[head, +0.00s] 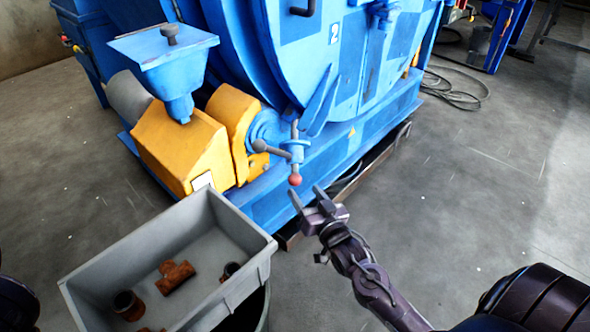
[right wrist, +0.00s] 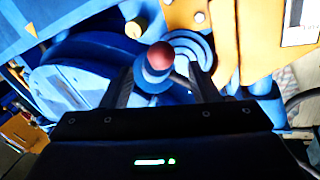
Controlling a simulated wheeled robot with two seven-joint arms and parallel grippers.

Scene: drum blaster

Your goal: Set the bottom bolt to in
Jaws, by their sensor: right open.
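What looks like the bottom bolt is a grey bar with a red ball knob (head: 295,180), low on the front of the blue drum machine (head: 345,140). A grey lever (head: 270,149) points left from the same fitting. My right gripper (head: 307,195) is open and empty, with its fingertips just below and right of the red knob. In the right wrist view the red knob (right wrist: 159,56) appears ahead, between the two finger lines. I see no contact, and cannot tell whether the bolt is in or out. My left gripper is not in view.
A yellow housing (head: 180,145) with a blue hopper (head: 165,60) stands left of the bolt. A grey bin (head: 245,262) with several rusty pipe pieces is in front. Cables (head: 455,90) lie on the floor behind; the floor at right is clear.

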